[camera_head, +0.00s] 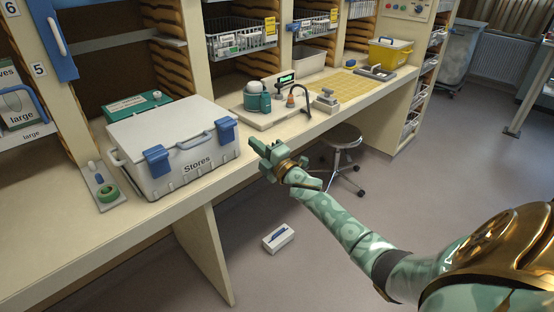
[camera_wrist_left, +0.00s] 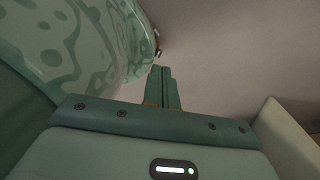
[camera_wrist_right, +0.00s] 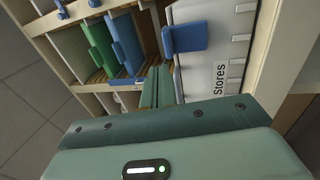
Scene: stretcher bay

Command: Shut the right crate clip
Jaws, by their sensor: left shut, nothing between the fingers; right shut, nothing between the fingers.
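The grey-white crate marked "Stores" (camera_head: 200,180) stands on the bench with its lid down. Its right blue clip (camera_head: 226,132) is at the front edge by the lid's right end; the left blue clip (camera_head: 157,162) is at the other end. I cannot tell for sure how far the right clip stands off the crate. My right gripper (camera_head: 261,153) is shut and empty, in front and to the right of the right clip, apart from it. In the right wrist view the shut fingers (camera_wrist_right: 158,88) point toward the right clip (camera_wrist_right: 185,38). My left gripper (camera_wrist_left: 163,84) is shut and empty, over plain floor.
A stool (camera_head: 342,137) and a white box (camera_head: 278,238) are on the floor.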

